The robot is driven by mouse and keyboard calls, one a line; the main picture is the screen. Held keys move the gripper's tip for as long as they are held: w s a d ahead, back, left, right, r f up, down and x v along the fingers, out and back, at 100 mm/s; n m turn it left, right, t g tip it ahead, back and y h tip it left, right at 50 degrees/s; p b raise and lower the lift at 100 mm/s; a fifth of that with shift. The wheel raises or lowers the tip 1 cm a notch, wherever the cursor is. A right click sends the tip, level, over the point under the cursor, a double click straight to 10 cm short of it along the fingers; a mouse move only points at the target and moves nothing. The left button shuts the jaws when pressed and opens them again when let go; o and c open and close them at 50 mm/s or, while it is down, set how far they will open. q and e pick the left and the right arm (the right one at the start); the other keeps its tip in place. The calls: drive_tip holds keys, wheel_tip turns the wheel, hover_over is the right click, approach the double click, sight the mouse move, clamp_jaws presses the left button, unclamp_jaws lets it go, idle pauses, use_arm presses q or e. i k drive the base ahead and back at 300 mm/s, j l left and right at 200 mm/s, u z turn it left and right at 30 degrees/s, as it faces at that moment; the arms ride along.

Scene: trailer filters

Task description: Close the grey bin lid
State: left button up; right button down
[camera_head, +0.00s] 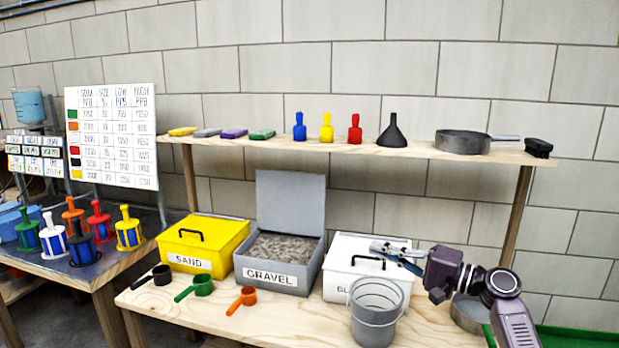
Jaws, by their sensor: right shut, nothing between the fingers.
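The grey bin (272,283), labelled GRAVEL, stands on the wooden bench between the yellow bin and the white bin. It is filled with grey gravel. Its grey lid (290,203) is open and stands upright at the back of the bin. My right gripper (378,249) is shut and empty. In the picture it overlaps the white bin, to the right of the grey bin and apart from its lid. I cannot tell whether it touches the white bin. My left gripper is not in view.
The yellow SAND bin (205,243) and the white bin (345,273) are closed. A metal bucket (377,318) stands in front of the white bin. Black, green and orange scoops (243,300) lie at the front. A shelf (350,148) with bottles and a pan runs above.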

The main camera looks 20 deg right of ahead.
sight(293, 202)
drive_tip(key=i+l, duration=0.15)
drive_tip(key=i, duration=0.25)
drive_tip(key=i+l, duration=0.15)
drive_tip(key=i, duration=0.3)
drive_tip(key=i+l, duration=0.15)
drive_tip(key=i, duration=0.25)
drive_tip(key=i+l, duration=0.2)
drive_tip(key=i, duration=0.2)
